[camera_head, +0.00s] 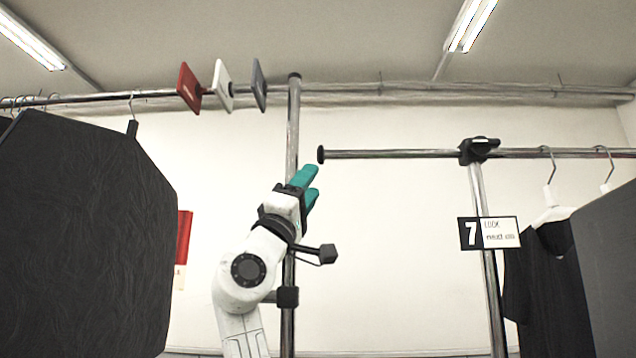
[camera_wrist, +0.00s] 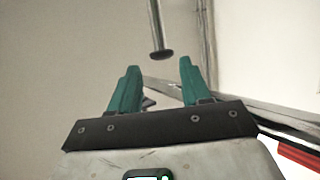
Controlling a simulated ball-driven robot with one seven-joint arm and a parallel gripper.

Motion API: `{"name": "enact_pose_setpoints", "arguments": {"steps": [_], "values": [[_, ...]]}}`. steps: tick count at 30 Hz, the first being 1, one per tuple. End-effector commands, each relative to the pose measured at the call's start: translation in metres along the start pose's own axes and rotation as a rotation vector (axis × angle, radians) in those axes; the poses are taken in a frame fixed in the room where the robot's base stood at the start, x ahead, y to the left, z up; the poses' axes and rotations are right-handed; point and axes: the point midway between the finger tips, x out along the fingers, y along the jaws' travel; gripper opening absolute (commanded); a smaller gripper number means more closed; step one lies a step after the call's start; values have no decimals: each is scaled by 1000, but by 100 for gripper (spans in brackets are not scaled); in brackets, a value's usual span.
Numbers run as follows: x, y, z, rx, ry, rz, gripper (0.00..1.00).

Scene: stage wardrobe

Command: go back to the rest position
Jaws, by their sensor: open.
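My gripper (camera_head: 312,184) is raised in the middle of the head view, with teal fingers pointing up and to the right. It stands in front of or beside a vertical chrome post (camera_head: 293,130); the depth between them is hard to tell. In the wrist view my gripper (camera_wrist: 158,82) has its two teal fingers apart, with nothing between them. The capped end of a rail (camera_wrist: 162,54) shows beyond the fingertips, apart from them. In the head view that rail end (camera_head: 321,154) is just above and right of the fingers.
Red, white and grey square tags (camera_head: 222,86) hang on the upper left rail. A dark garment bag (camera_head: 80,240) fills the left. A clamp (camera_head: 478,150) and a sign marked 7 (camera_head: 488,233) are on the right post. Dark clothes (camera_head: 555,290) hang at far right.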

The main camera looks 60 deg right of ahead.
Motion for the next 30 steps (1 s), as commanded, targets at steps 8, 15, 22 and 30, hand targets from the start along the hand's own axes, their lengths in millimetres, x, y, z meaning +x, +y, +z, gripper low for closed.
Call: {"name": "enact_pose_setpoints", "arguments": {"steps": [8, 15, 22, 30], "values": [[-18, 0, 0, 1, 1, 0, 47], [-18, 1, 0, 1, 0, 0, 47], [-18, 1, 0, 1, 0, 0, 47], [-18, 0, 0, 1, 0, 0, 47]]}}
